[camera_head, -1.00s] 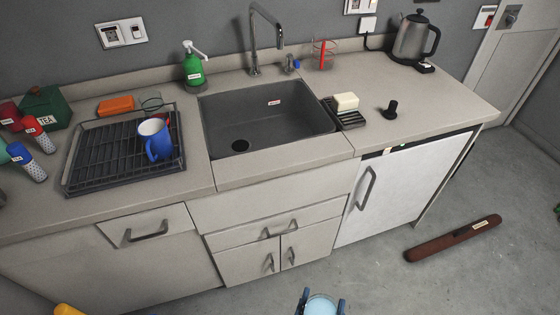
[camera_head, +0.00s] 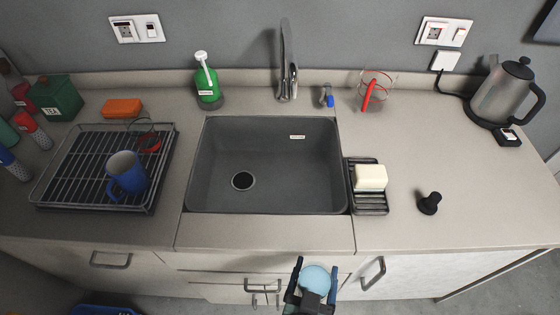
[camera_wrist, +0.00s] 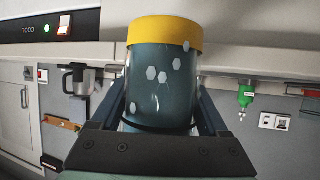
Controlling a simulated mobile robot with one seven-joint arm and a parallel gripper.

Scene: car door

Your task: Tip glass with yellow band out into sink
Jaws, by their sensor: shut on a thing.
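The glass (camera_wrist: 160,85) is blue-tinted with pale hexagon marks and has a yellow band (camera_wrist: 165,33) at one end in the wrist view. My gripper (camera_head: 316,266) is shut around its sides. In the head view the glass shows as a light-blue round top (camera_head: 315,279) between the fingers; its band cannot be made out there. My gripper and the glass are in front of the counter's front edge, apart from the sink. The grey sink (camera_head: 290,185) is set in the counter, its bottom empty, with a dark drain (camera_head: 242,181) at left.
A faucet (camera_head: 287,65) stands behind the sink. A soap dish (camera_head: 369,202) with soap (camera_head: 370,178) sits at its right. A drying rack (camera_head: 60,170) with a blue mug (camera_head: 127,176) is at left. A black stopper (camera_head: 429,203) and kettle (camera_head: 506,91) are farther right. Cabinet handles stick out below.

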